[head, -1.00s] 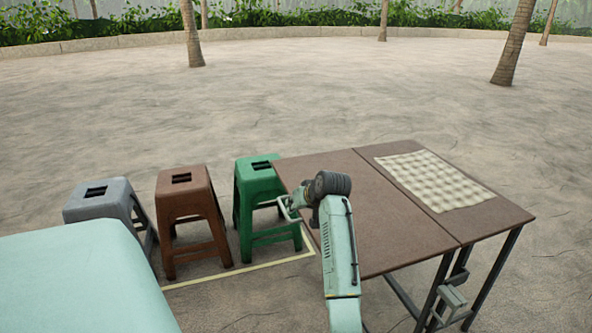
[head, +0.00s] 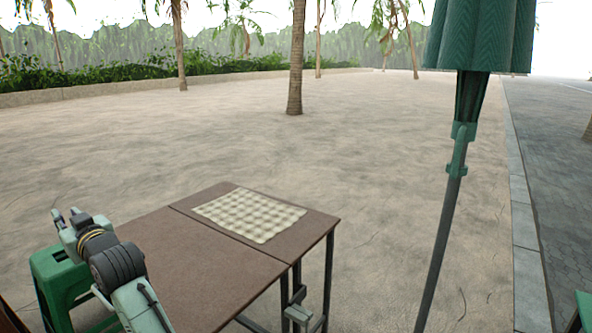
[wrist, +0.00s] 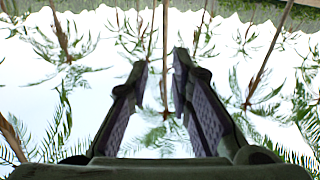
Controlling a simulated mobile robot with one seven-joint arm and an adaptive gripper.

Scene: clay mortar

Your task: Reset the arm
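My gripper (head: 66,219) is raised at the left in the head view, above the green stool and by the table's left end. In the wrist view my gripper (wrist: 160,72) shows two fingers standing apart with nothing between them. Behind the fingers the wrist view shows bright sky and trees that look upside down. My arm comes up from the bottom left of the head view.
A brown folding table (head: 200,275) bears a checkered cloth (head: 250,213). A green stool (head: 52,290) stands left of it. A closed green umbrella (head: 478,40) on a pole (head: 440,230) stands at the right. Sandy ground (head: 390,140) beyond the table is open, with palm trunks (head: 296,60).

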